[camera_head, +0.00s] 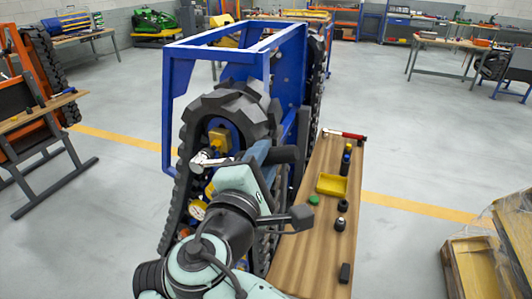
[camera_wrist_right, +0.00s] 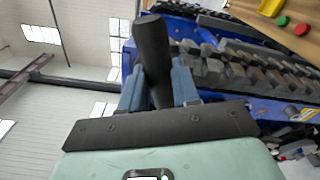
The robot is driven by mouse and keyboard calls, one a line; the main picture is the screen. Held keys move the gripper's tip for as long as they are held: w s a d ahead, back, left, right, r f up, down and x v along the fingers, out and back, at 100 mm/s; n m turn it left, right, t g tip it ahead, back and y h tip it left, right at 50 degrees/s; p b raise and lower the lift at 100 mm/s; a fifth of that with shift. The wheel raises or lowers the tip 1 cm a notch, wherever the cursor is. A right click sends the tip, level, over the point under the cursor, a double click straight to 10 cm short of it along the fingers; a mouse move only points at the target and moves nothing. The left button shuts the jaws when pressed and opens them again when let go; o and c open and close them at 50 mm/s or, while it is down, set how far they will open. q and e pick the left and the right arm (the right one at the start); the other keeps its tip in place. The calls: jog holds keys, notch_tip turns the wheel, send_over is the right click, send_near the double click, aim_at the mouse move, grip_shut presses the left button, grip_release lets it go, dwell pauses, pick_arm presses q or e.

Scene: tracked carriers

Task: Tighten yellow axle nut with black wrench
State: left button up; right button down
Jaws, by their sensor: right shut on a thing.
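My right gripper (camera_head: 262,153) is shut on a thick black handle (camera_head: 284,155), which I take to be the black wrench. In the right wrist view the handle (camera_wrist_right: 153,50) stands between the two blue-grey fingers (camera_wrist_right: 158,85). In the head view a pale metal piece (camera_head: 203,162) lies roughly in line with the handle, left of the gripper; I cannot tell whether it is the wrench's head. A yellow block (camera_head: 218,138), likely the axle nut, sits on the blue wheel hub just above it. Contact between wrench and nut cannot be made out. My left gripper is not in view.
The blue-framed tracked carrier (camera_head: 180,95) with black tracks fills the middle. A wooden bench (camera_head: 318,250) on its right holds a yellow tray (camera_head: 332,184), a red-handled hammer (camera_head: 345,134) and several small dark parts. A gauge (camera_head: 198,210) shows below the hub. Open floor lies further right.

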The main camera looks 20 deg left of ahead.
jog(key=r+n+p, duration=0.1)
jog(key=a+r+n+p, duration=0.1)
jog(key=r+p, duration=0.1)
jog(key=a+r+n+p, duration=0.1)
jog(key=p, duration=0.1)
jog(key=shift+w+a+r, duration=0.2)
jog(key=shift+a+r, duration=0.05)
jog(key=shift+r, duration=0.1)
jog(key=shift+w+a+r+n, duration=0.15)
jog(key=shift+a+r+n, duration=0.15)
jog(key=shift+n, duration=0.4)
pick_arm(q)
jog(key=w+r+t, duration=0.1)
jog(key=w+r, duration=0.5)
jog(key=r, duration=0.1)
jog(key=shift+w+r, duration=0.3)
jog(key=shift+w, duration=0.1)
pick_arm(e)
jog(key=shift+s+a+r, duration=0.1)
jog(key=shift+s+r, duration=0.1)
jog(key=shift+s, duration=0.15)
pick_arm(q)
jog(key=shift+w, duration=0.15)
pick_arm(e)
jog(key=shift+w, duration=0.2)
jog(key=shift+w+d, duration=0.2)
jog(key=shift+w, duration=1.35)
dwell(0.7)
dwell(0.4)
